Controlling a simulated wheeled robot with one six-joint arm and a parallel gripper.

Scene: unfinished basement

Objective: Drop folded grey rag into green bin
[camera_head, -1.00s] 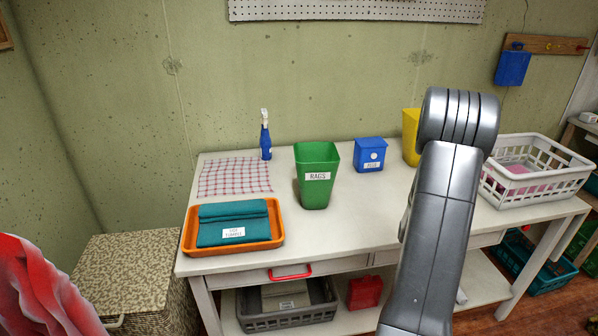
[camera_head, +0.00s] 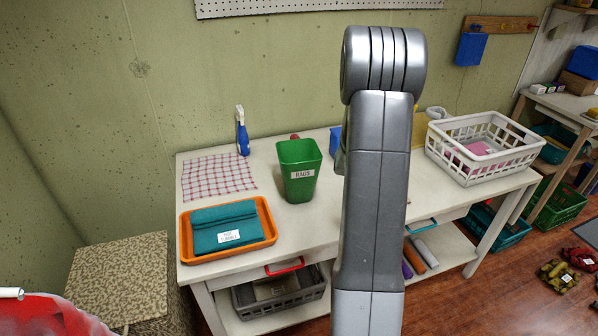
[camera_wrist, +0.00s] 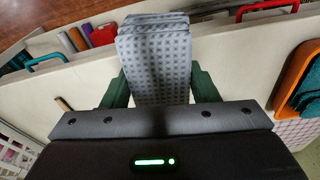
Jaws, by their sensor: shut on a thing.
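The folded grey rag (camera_wrist: 158,62), with a dark dotted pattern, is between the two fingers of my gripper (camera_wrist: 160,88) in the wrist view. My gripper is shut on it, above the white table. In the head view my raised arm hides the rag and most of the gripper. The green bin (camera_head: 299,172), labelled RAGS, stands upright and open-topped on the table, just left of my arm in the head view. I cannot make out the bin in the wrist view.
An orange tray (camera_head: 264,240) holds a folded teal towel (camera_head: 224,222) at the table's front left. A checked cloth (camera_head: 218,176) and a blue spray bottle (camera_head: 242,135) are behind it. A white basket (camera_head: 500,160) stands right. A blue box (camera_head: 335,142) is mostly hidden by my arm.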

